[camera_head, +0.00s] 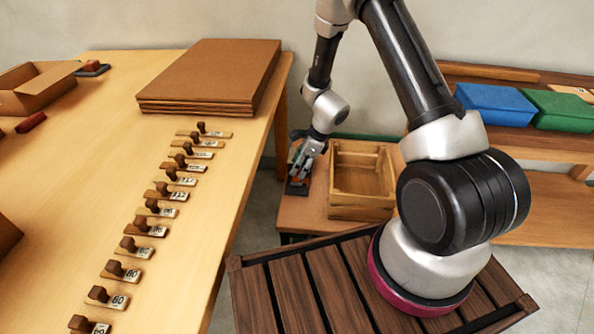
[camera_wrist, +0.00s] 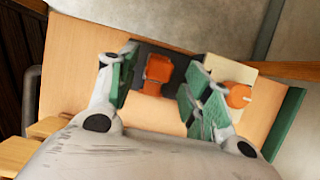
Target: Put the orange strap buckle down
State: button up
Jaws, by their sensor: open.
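The orange strap buckle (camera_wrist: 157,74) lies on a dark flat pad (camera_wrist: 180,66) on the small wooden table (camera_wrist: 66,72). In the wrist view my gripper (camera_wrist: 163,82) is open, with one green-padded finger on each side of the buckle. Gaps show between the buckle and both fingers. In the head view my gripper (camera_head: 303,168) is low over the dark pad (camera_head: 297,188) at the table's left end. The buckle is too small and covered there to make out clearly.
A cream block with an orange knob (camera_wrist: 238,95) stands close to the right finger. A wooden crate (camera_head: 361,183) is right of my gripper. A long table (camera_head: 190,240) with stamps and brown boards is at left. Blue (camera_head: 500,103) and green (camera_head: 560,110) boxes sit on a shelf.

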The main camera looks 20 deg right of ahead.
jog(key=s+d+r+n, duration=0.2)
jog(key=s+r+n, duration=0.2)
jog(key=r, duration=0.7)
jog(key=s+d+r+n+t, duration=0.15)
jog(key=s+r+n, duration=0.25)
jog(key=r, duration=0.7)
jog(key=s+d+r+n, duration=0.3)
jog(key=s+r+n, duration=0.1)
jog(key=r, duration=0.7)
jog(key=s+d+r+n+h, duration=0.1)
jog(key=s+d+r+n, duration=0.1)
jog(key=s, duration=0.4)
jog(key=s+d+r+n+h, duration=0.1)
jog(key=s+d+r+n, duration=0.2)
jog(key=s+r+n, duration=0.1)
jog(key=s+d+r+n+t+h, duration=0.1)
jog(key=s+d+r+n+h, duration=0.1)
jog(key=s, duration=0.5)
jog(key=shift+s+d+r+n, duration=0.2)
jog(key=shift+s+r+n, duration=0.2)
jog(key=shift+n, duration=0.8)
